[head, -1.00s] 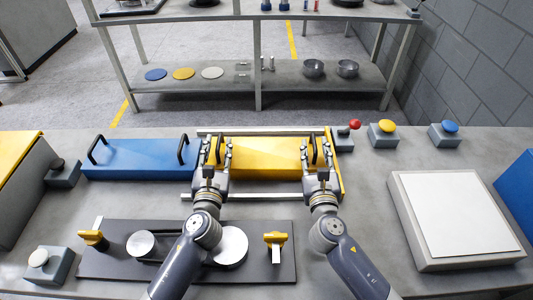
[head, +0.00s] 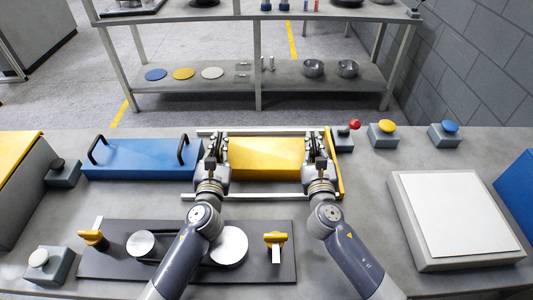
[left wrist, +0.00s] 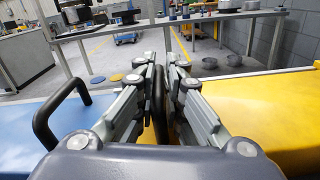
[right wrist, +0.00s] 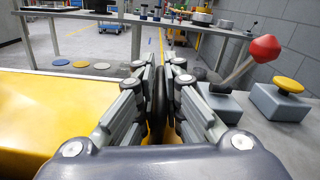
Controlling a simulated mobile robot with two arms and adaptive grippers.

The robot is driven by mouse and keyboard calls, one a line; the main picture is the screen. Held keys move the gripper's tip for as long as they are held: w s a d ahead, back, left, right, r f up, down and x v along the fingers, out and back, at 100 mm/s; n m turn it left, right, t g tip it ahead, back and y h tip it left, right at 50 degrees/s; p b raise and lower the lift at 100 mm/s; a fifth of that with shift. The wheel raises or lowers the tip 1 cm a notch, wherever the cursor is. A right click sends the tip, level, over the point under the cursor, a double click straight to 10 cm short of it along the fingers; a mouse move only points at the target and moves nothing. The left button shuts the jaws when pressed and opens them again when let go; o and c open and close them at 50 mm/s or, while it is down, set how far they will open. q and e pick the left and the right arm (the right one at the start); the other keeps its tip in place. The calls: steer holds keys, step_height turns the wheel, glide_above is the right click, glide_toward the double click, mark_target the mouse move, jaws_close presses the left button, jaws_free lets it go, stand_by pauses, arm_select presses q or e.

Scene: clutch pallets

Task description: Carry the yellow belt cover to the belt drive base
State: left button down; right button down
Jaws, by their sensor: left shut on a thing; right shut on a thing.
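The yellow belt cover (head: 266,158) lies on the table between grey rails, beside the blue cover. My left gripper (head: 212,150) is shut on the black handle (left wrist: 159,100) at the cover's left end. My right gripper (head: 317,150) is shut on the black handle (right wrist: 159,95) at its right end. The cover also shows in the left wrist view (left wrist: 270,105) and the right wrist view (right wrist: 60,110). The belt drive base (head: 190,268) is a dark plate at the front left, with two light pulleys, a belt and two yellow-topped clamps (head: 92,238).
The blue cover (head: 140,160) with two black handles stands directly left. A red-knobbed lever (head: 355,125) and yellow (head: 387,126) and blue buttons (head: 450,127) stand to the right. A box with a white top (head: 455,213) is at the right. A white button (head: 39,259) sits front left.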

arm_select(q)
steer(key=shift+a+r, duration=0.1)
steer(key=shift+a, duration=0.1)
arm_select(e)
steer(key=shift+d+r, duration=0.15)
steer(key=shift+d, duration=0.05)
